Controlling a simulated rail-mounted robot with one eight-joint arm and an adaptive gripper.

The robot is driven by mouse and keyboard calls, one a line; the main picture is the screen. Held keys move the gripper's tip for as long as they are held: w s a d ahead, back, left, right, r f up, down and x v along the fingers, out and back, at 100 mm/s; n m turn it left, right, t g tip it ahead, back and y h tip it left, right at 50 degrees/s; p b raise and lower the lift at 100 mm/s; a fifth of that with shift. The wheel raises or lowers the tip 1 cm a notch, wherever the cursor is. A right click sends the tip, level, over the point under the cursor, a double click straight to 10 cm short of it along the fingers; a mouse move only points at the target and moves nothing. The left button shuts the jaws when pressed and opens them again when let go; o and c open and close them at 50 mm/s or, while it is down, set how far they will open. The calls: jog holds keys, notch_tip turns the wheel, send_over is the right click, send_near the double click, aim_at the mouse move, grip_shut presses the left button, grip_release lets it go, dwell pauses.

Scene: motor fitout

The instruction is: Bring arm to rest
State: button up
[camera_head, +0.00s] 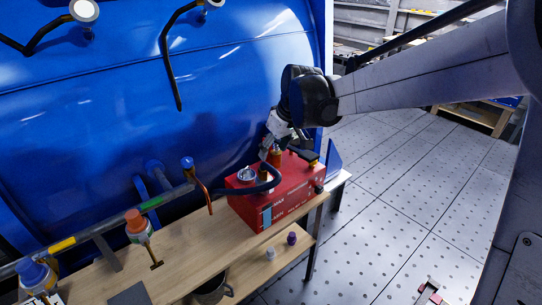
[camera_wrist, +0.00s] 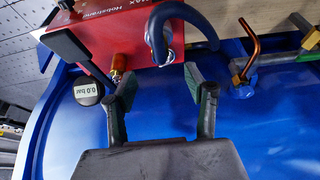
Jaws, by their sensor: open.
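My gripper (camera_head: 271,140) hangs at the end of my arm, above the back of a red box-shaped unit (camera_head: 288,197) and in front of the blue tank (camera_head: 130,90). In the wrist view my gripper (camera_wrist: 160,82) has its two fingers spread, with nothing between them. The red unit (camera_wrist: 105,40) lies beyond the fingertips there, with a brass fitting (camera_wrist: 119,62) and a dark blue curved hose or handle (camera_wrist: 155,25). A round gauge (camera_wrist: 87,90) reading 0.0 bar is left of the fingers. Whether the fingers touch anything is hard to tell.
The red unit stands on a wooden bench (camera_head: 170,262). A pipe with an orange-capped valve (camera_head: 136,222) and a blue-capped valve (camera_head: 33,275) runs along the tank. A bent copper tube (camera_head: 204,190) stands left of the unit. The perforated floor (camera_head: 400,200) at right is mostly clear.

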jog(key=shift+r, duration=0.2)
jog(key=shift+s+d+r, duration=0.1)
jog(key=shift+s+d, duration=0.1)
jog(key=s+d+r+m+t+h, duration=0.1)
jog(key=s+d+r+m, duration=0.15)
jog(key=s+d, duration=0.35)
jog(key=s+d+r+m+t, duration=0.1)
jog(key=s+d+r, duration=0.25)
jog(key=s, duration=0.55)
jog(key=s+d+f+m+h, duration=0.1)
jog(key=s+d+f+m, duration=0.1)
jog(key=s, duration=0.5)
jog(key=s+d+f+m+t, duration=0.1)
jog(key=s+d+f+m, duration=0.1)
jog(key=s+d, duration=0.3)
jog(key=shift+s+d+t+h, duration=0.15)
jog(key=shift+s+t+h, duration=0.2)
jog(key=shift+s, duration=1.15)
jog(key=shift+f, duration=0.1)
